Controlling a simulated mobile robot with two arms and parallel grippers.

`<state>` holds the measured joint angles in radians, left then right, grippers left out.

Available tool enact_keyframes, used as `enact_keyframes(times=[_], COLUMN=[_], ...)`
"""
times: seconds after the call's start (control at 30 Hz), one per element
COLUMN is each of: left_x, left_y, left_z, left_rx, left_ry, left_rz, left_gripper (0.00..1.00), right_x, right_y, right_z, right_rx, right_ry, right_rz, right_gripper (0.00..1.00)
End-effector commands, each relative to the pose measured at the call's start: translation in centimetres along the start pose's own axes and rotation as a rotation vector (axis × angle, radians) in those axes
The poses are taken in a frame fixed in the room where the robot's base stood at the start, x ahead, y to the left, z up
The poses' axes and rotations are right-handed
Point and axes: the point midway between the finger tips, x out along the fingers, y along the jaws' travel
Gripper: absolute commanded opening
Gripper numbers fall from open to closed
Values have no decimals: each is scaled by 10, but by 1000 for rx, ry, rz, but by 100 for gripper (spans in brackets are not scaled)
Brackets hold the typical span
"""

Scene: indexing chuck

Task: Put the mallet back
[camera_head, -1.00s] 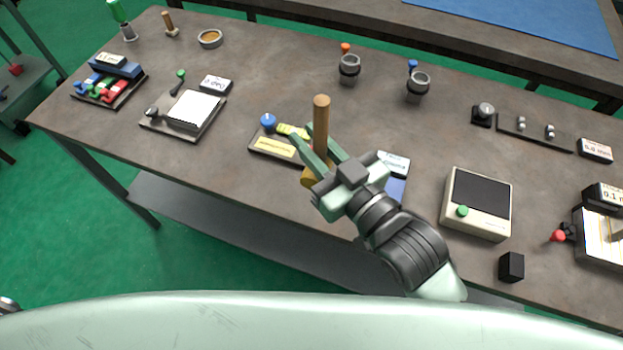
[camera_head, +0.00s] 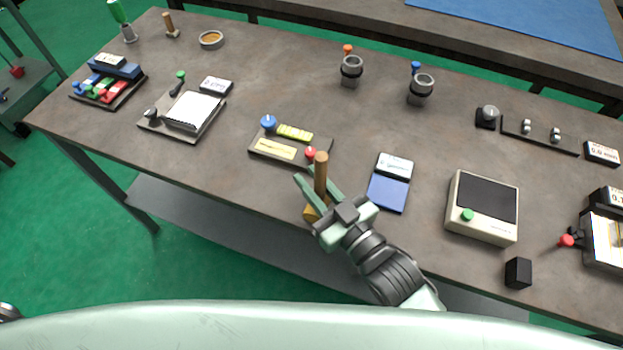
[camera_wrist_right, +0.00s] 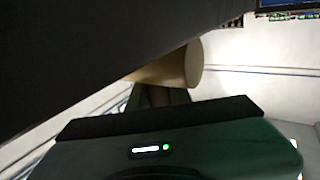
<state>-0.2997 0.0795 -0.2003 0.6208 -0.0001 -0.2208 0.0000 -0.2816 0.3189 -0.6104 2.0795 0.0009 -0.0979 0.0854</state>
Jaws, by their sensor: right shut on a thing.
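The mallet has a brown wooden handle (camera_head: 320,172) standing about upright and a yellowish head (camera_head: 311,213) at its lower end. My right gripper (camera_head: 320,190) is shut on the mallet, its green fingers on either side of the handle. The mallet is near the table's front edge, in front of the device with blue and red knobs. I cannot tell whether its head touches the table. In the right wrist view a tan round wooden part (camera_wrist_right: 175,68) of the mallet shows, partly hidden by a dark shape. My left gripper is not in view.
The device with knobs (camera_head: 262,160) is just behind the mallet. Two dark ring holders (camera_head: 351,75) (camera_head: 420,90) stand farther back. The table middle is clear.

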Motion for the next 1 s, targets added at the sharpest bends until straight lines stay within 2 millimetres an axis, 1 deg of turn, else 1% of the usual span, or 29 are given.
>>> enact_keyframes(times=[0.07, 0.23, 0.27, 0.3, 0.33, 0.6, 0.7, 0.77, 0.87, 1.0], left_x=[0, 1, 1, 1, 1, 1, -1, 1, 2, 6], left_y=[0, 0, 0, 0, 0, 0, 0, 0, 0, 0], left_z=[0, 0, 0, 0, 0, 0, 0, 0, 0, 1], left_rx=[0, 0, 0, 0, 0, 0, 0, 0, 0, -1], left_ry=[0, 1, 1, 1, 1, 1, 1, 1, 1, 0], left_rz=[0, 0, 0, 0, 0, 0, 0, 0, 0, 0], left_gripper=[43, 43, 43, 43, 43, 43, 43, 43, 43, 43], right_x=[0, 0, 0, 0, 0, 0, 0, -8, -24, -56], right_y=[0, 0, 0, 0, 0, 0, 0, 0, 0, -1], right_z=[-3, 1, 3, 2, 2, 2, -2, 1, 2, 2], right_rx=[0, 0, 1, 1, 1, 1, 1, 2, 2, 2], right_ry=[6, 6, 1, 1, 0, 0, 1, -2, -3, -6], right_rz=[0, 0, 0, 0, 0, 0, 0, 0, 0, -1], right_gripper=[0, 0, 28, 39, 41, 41, 41, 41, 41, 41])
